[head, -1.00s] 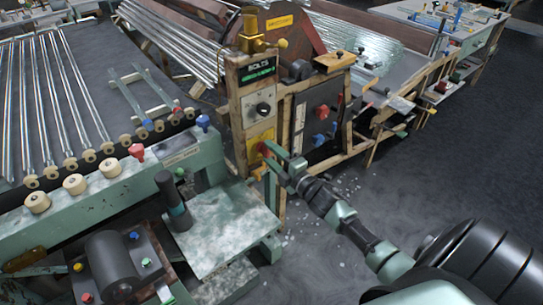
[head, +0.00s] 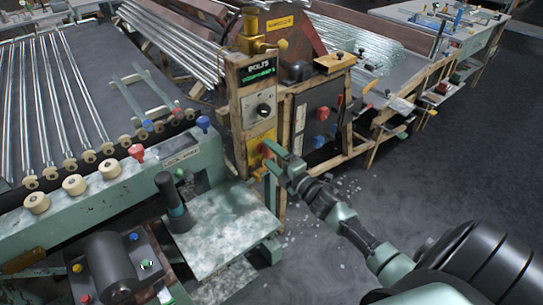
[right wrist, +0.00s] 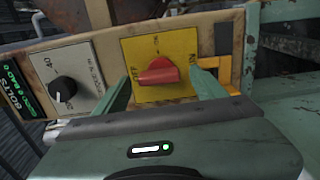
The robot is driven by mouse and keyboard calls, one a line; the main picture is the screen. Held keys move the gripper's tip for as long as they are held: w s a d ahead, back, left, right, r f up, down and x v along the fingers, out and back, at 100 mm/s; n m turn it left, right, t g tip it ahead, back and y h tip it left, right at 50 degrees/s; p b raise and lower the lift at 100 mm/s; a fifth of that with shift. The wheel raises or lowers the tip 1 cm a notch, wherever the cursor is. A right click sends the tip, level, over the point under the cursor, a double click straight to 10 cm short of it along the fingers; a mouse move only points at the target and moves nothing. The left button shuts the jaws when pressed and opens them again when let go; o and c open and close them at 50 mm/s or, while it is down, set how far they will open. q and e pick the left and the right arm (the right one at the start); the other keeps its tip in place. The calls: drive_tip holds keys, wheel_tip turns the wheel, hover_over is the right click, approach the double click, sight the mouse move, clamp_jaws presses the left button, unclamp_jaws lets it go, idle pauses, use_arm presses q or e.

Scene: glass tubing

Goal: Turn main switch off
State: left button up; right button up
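The main switch is a red rotary knob (right wrist: 158,72) on a yellow plate (right wrist: 178,48) in the right wrist view. The plate also shows on the worn control post in the head view (head: 262,137). The knob lies roughly sideways, slightly tilted. My right gripper (right wrist: 164,90) is open, with its two green fingers on either side of the knob and visible gaps to it. In the head view the right gripper (head: 271,154) is at the post's front and partly hides the knob. My left gripper is not in view.
A black dial (right wrist: 64,88) on a grey plate sits left of the switch. A green bench (head: 218,222) stands below the post. A dark panel with red and blue knobs (head: 321,113) is to the right. Glass tubes (head: 60,95) lie at left. The floor at right is clear.

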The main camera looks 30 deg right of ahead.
drive_tip(key=s, duration=0.7)
drive_tip(key=shift+s+d+b, duration=0.3)
drive_tip(key=shift+s+b, duration=0.05)
drive_tip(key=shift+s, duration=0.05)
drive_tip(key=s+a+f+m+g+h, duration=0.1)
drive_tip(key=s+f+m+g, duration=0.2)
drive_tip(key=f, duration=0.7)
drive_tip(key=s+f+m+g+h, duration=0.1)
drive_tip(key=s+f+m+g, duration=0.3)
drive_tip(key=f, duration=0.6)
drive_tip(key=s+a+f+m, duration=0.15)
drive_tip(key=s+f, duration=0.35)
drive_tip(key=f, duration=0.5)
drive_tip(key=s+a+f+m+g, duration=0.2)
drive_tip(key=s+f, duration=0.4)
drive_tip(key=s, duration=0.4)
drive_tip(key=s+a+f+m+g, duration=0.3)
drive_tip(key=s+a+f, duration=0.3)
drive_tip(key=s, duration=0.5)
drive_tip(key=s+a+f+m+g, duration=0.3)
drive_tip(key=s+f, duration=0.5)
drive_tip(key=s, duration=0.3)
drive_tip(key=shift+a+g+y+p, duration=0.3)
drive_tip(key=shift+a+g+y, duration=0.15)
drive_tip(key=shift+g, duration=0.55)
